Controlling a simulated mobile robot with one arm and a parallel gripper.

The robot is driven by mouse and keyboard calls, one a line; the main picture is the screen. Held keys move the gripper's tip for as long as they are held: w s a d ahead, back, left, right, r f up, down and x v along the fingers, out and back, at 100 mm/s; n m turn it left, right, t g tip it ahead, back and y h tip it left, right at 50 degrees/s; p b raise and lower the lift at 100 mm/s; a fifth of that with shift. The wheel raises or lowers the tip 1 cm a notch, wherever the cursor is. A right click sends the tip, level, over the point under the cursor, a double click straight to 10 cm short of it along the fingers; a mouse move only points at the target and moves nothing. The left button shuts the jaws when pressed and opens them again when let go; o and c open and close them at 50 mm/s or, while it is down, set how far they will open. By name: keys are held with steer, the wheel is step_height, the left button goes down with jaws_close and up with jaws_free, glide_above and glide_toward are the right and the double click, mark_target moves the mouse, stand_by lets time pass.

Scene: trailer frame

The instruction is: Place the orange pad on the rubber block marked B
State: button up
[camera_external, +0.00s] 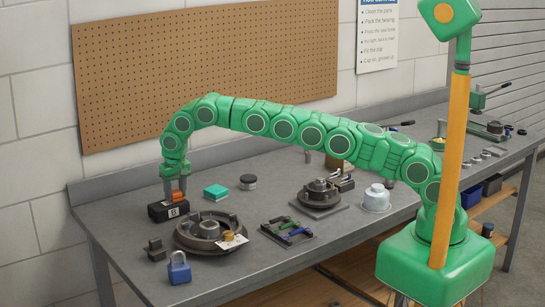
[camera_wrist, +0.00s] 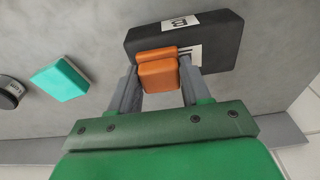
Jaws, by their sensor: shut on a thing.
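In the wrist view the block (camera_wrist: 220,45) sits just beyond my fingertips, with a second white label partly behind the pad. My gripper (camera_wrist: 158,75) is shut on the orange pad (camera_wrist: 158,80), one finger on each side. In the external view the pad (camera_external: 177,196) shows at the block's right end, under my gripper (camera_external: 175,190). The pad overlaps the block in both views; I cannot tell whether it touches the top.
A teal box (camera_external: 216,191) and a dark round tin (camera_external: 249,182) stand right of the block. A large round hub (camera_external: 187,236) with a tag is close in front, beside a blue padlock (camera_external: 179,268). The bench's back ledge (camera_external: 120,183) runs behind.

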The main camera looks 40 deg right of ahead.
mark_target(176, 193)
steer(key=shift+f, duration=0.1)
steer(key=o, duration=1)
steer(key=shift+o, duration=0.2)
steer(key=r, duration=0.6)
steer(key=s+r, duration=0.1)
steer(key=r, duration=0.2)
steer(key=shift+s+r, duration=0.1)
steer(key=shift+r, duration=0.3)
step_height(176, 193, up, 2)
steer(key=shift+s+r, duration=0.1)
steer(key=shift+s, duration=0.05)
